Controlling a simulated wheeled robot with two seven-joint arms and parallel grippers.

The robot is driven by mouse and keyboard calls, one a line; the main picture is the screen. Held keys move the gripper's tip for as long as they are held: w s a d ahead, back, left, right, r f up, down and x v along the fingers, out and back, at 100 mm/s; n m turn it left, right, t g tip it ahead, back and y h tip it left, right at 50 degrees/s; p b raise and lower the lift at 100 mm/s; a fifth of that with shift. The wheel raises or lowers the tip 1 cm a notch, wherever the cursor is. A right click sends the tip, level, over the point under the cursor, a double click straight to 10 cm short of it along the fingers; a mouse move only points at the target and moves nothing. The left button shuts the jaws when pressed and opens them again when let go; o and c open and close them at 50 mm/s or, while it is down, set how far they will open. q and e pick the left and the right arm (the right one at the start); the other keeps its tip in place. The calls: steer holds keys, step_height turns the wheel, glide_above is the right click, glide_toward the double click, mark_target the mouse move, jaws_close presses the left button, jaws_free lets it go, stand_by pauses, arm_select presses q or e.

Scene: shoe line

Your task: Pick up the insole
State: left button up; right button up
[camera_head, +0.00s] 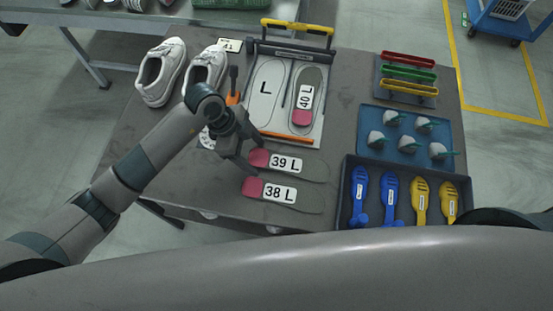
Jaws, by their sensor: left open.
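A dark insole with a pink heel and a "39 L" label (286,163) lies on the grey table (335,150). A similar "38 L" insole (279,193) lies just in front of it. A "40 L" insole (306,93) lies in the right half of a white board, beside an outline marked "L" (266,88). My left gripper (246,161) is open, close to the pink heel end of the 39 L insole. I cannot tell whether it touches the insole. My right gripper is out of view; only part of that arm shows at the right edge.
White shoes (162,72) stand at the table's back left, partly behind my left arm. A tray of blue and yellow shoe-shaped tools (348,200) and a blue tray of grey pieces (379,115) fill the right side. Coloured bars (408,60) sit behind them.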

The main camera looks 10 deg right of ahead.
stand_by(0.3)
arm_select(q)
steer(key=c, duration=1.1)
steer(key=shift+c, duration=0.3)
steer(key=shift+r, duration=0.1)
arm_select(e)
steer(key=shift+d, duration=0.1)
